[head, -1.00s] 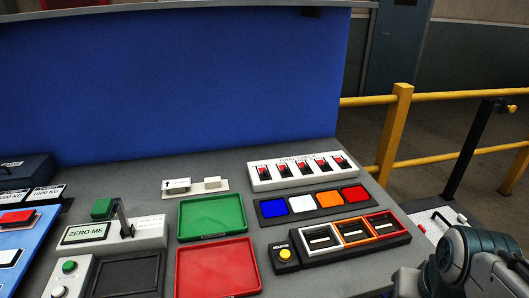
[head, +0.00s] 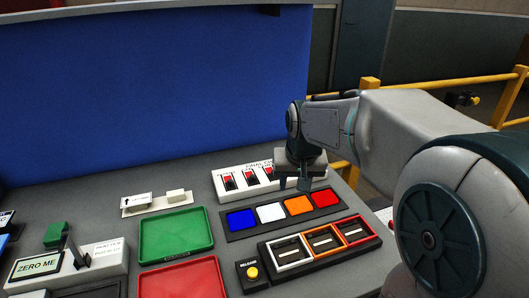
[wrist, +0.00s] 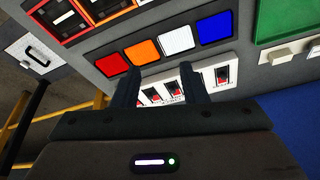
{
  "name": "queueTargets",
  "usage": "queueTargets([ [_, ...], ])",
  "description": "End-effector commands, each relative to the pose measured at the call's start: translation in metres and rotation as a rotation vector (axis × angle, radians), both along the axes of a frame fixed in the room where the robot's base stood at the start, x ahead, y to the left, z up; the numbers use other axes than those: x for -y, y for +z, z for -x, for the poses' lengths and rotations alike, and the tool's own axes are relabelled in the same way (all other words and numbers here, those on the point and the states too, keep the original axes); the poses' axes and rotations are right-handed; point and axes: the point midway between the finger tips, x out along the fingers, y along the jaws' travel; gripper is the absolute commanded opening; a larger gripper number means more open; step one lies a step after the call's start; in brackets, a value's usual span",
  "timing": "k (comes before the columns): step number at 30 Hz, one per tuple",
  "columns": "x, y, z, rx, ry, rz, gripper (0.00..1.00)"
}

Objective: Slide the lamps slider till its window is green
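No label naming a lamps slider is readable. A white strip (head: 157,204) behind the green tray carries a small labelled piece (head: 137,200) and a raised pale block (head: 176,195); I cannot tell if this is the slider. No green window shows on it. In the wrist view, pale blocks (wrist: 276,56) show at the right edge. My gripper (head: 293,186) points down over the white switch panel (head: 232,184), right of that strip. Its two fingers (wrist: 162,72) stand apart with nothing between them. The gripper hides part of the switch panel.
Blue, white, orange and red squares (head: 271,212) lie in front of the switch panel. Nearer are three framed slots (head: 323,240) and a yellow release button (head: 251,272). Green (head: 176,234) and red trays (head: 182,283) lie left. A blue wall (head: 140,90) stands behind.

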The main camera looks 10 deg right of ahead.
Motion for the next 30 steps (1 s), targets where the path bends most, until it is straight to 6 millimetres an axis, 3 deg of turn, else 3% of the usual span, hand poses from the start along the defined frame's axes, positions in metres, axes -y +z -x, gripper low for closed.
queueTargets([
  [1,-0.001,0.003,-0.025,0.003,-0.010,0.001,0.39],
  [6,-0.003,0.002,-0.101,0.026,-0.049,0.011,0.39],
  [12,-0.007,-0.011,-0.171,0.055,-0.082,0.028,0.39],
  [18,-0.010,-0.023,-0.205,0.071,-0.098,0.039,0.39],
  [24,-0.010,-0.035,-0.216,0.075,-0.101,0.041,0.39],
  [30,-0.007,-0.068,-0.228,0.072,-0.101,0.040,0.39],
])
